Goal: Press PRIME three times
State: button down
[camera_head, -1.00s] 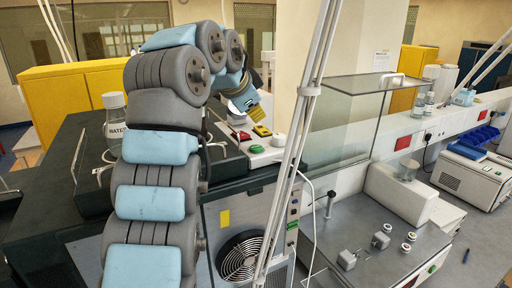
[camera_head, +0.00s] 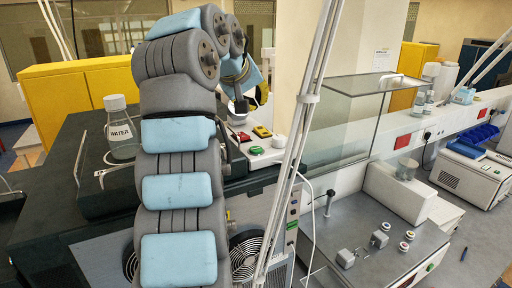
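My gripper (camera_head: 241,108) points down above the far left part of the panel, behind the red button. My own arm partly covers it. I cannot tell whether its fingers are open or shut, or whether they touch anything.
A bottle labelled WATER (camera_head: 122,130) stands left of my arm on the dark bench, with a thin tube nearby. A slanted pale pole crosses the view just right of the panel. A glass enclosure (camera_head: 345,135) and a grey bench (camera_head: 350,225) with small metal parts lie further right.

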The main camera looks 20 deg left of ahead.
jog(key=n, duration=0.6)
jog(key=n+p, duration=0.1)
jog(key=n, duration=1.1)
jog(key=shift+s+d+r, duration=0.15)
jog(key=shift+s+r, duration=0.15)
jog(key=shift+f, duration=0.15)
jog(key=b, duration=0.4)
send_over(256, 147)
notch_tip(256, 147, down, 4)
jog(key=shift+f, duration=0.85)
jog(key=shift+f+b, duration=1.3)
jog(key=shift+f, duration=0.15)
